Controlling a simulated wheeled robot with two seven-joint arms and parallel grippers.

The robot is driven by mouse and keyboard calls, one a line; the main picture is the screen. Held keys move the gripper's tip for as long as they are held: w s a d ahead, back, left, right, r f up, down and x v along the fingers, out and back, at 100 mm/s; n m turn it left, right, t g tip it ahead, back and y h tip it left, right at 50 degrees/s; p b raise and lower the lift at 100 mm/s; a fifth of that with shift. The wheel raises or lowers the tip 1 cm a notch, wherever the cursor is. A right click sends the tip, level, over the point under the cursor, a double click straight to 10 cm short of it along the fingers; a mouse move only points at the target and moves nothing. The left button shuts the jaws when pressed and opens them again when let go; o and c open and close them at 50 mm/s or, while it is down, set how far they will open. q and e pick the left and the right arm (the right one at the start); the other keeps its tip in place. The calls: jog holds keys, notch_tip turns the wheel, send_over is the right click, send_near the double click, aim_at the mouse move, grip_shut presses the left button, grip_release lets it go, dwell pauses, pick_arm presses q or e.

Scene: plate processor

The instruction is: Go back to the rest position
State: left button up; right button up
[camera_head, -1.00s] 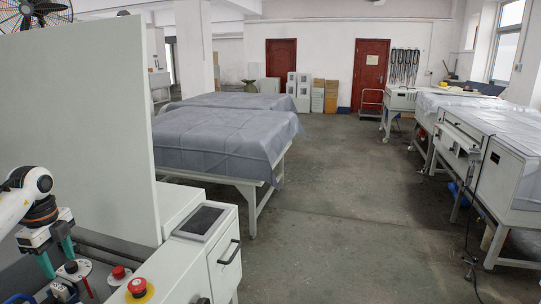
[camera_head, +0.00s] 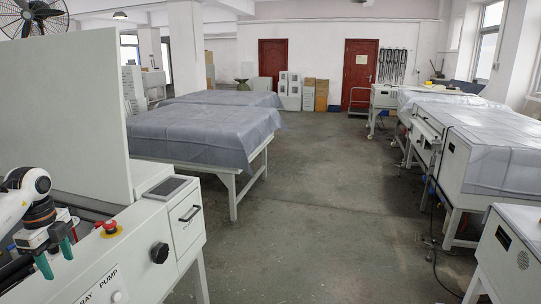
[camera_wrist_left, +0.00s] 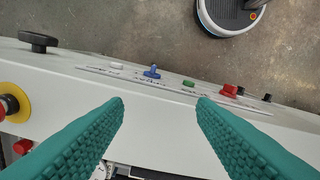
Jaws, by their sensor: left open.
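My left gripper (camera_head: 58,258) shows at the lower left of the head view, with two green fingers pointing down beside the front of the white machine (camera_head: 145,235). In the left wrist view the two textured fingers (camera_wrist_left: 162,100) stand wide apart with nothing between them. Beyond them is the machine's panel, with a blue switch (camera_wrist_left: 152,72), a green button (camera_wrist_left: 188,84) and a red switch (camera_wrist_left: 229,91). My right gripper is not in view.
A red emergency stop (camera_head: 110,227) and a black knob (camera_head: 159,253) are on the machine. Cloth-covered tables (camera_head: 205,133) stand beyond it, and a row of white machines (camera_head: 470,150) is at the right. The grey floor (camera_head: 320,210) between them is clear.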

pick_arm(q)
jog(key=w+d+f+m+t+h, duration=0.2)
jog(key=d+f+h, duration=0.3)
jog(key=d+f, duration=0.45)
jog(key=w+d+f+m+t+h, duration=0.1)
jog(key=w+d+f+h, duration=0.3)
jog(key=d+f, duration=0.6)
jog(key=s+d+f+n+t, duration=0.2)
jog(key=d+f+n+t, duration=0.15)
jog(key=f, duration=0.45)
jog(key=s+d+f+n+t, duration=0.2)
jog(key=s+f+n+t, duration=0.15)
jog(key=f, duration=0.45)
jog(key=s+a+f+n+g+y, duration=0.25)
jog(key=s+f+n+y, duration=0.6)
jog(key=s+f, duration=1.35)
jog(key=s+d+f+n+g, duration=0.1)
jog(key=s+f+g, duration=0.2)
jog(key=s, duration=1)
jog(key=s+d+f+n+g, duration=0.1)
jog(key=s+f, duration=0.4)
jog(key=s, duration=0.9)
jog(key=shift+s+d+n+g, duration=0.25)
jog(key=shift+n+g, duration=0.5)
jog(key=shift+g, duration=0.5)
